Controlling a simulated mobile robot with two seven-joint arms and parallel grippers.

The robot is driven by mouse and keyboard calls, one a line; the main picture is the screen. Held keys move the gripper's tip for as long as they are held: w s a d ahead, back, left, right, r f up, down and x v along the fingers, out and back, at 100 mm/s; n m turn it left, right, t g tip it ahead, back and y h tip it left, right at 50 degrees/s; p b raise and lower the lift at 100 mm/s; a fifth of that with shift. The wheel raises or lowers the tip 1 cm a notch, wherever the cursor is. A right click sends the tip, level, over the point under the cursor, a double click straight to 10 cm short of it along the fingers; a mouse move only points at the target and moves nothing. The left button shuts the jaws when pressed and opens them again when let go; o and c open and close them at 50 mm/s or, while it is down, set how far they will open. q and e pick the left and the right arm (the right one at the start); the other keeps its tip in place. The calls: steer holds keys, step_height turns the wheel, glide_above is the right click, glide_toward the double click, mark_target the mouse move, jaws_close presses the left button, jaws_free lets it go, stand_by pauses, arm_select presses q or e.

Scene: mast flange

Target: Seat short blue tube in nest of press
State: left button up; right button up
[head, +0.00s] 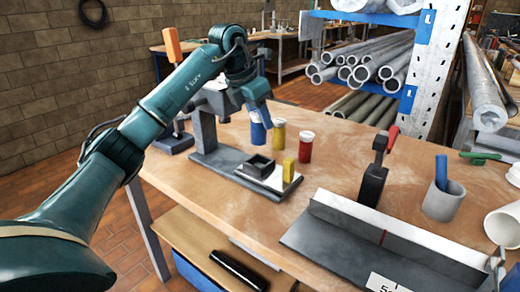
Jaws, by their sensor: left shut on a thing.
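My left gripper (257,95) points down over the back of the bench, behind the press. It is shut on a slate-blue piece (263,112), which seems to be the short blue tube; its edges are hard to tell from the fingers. The press has a grey base (218,157) and an upright, with its upper part partly hidden by my arm. Its nest (259,165) is a dark square ring on a light plate, with an opening on top. The gripper is above and behind the nest, apart from it. My right gripper is not in view.
Blue (258,134), yellow (278,137) and red (306,148) white-capped containers stand behind the nest. A yellow block (289,170) stands at the plate's right. A dark red-handled clamp (373,183), a grey cup (444,203) holding a blue rod, and a grey fixture (345,250) are right.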

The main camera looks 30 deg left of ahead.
mark_target(260, 144)
arm_select(q)
step_height(260, 144, down, 3)
steer(key=shift+f, duration=0.55)
step_height(260, 144, down, 3)
steer(key=shift+f+b, duration=0.2)
steer(key=shift+b, duration=0.2)
steer(key=shift+f, duration=0.2)
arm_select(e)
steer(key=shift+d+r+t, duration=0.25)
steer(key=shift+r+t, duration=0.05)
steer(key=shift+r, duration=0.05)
arm_select(q)
steer(key=o, duration=1)
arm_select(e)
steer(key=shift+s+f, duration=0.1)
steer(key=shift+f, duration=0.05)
